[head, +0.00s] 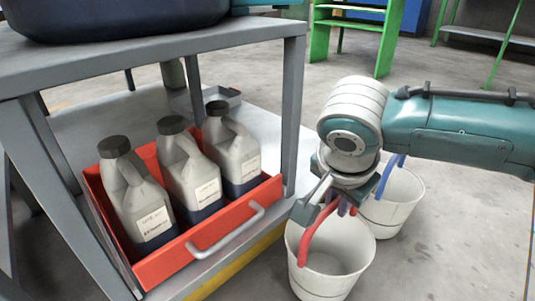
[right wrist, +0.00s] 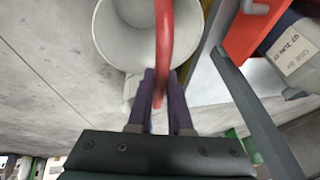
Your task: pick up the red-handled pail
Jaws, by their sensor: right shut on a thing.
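The red-handled pail (head: 325,258) is a white bucket with a curved red handle, on the floor or just above it; I cannot tell which. My right gripper (head: 341,207) is above it, shut on the red handle (head: 318,232). In the right wrist view the purple fingers (right wrist: 162,100) close around the red handle (right wrist: 165,40), with the white pail (right wrist: 130,30) beyond. A second white pail (head: 398,205) with a blue handle (head: 390,172) stands just behind, partly hidden by my arm. My left gripper is not in view.
A grey metal cart (head: 150,62) stands at left. Its lower shelf holds a red tray (head: 184,255) with three grey jugs (head: 192,172), close to the pail. Green shelving (head: 345,25) stands at the back. The floor at right is clear.

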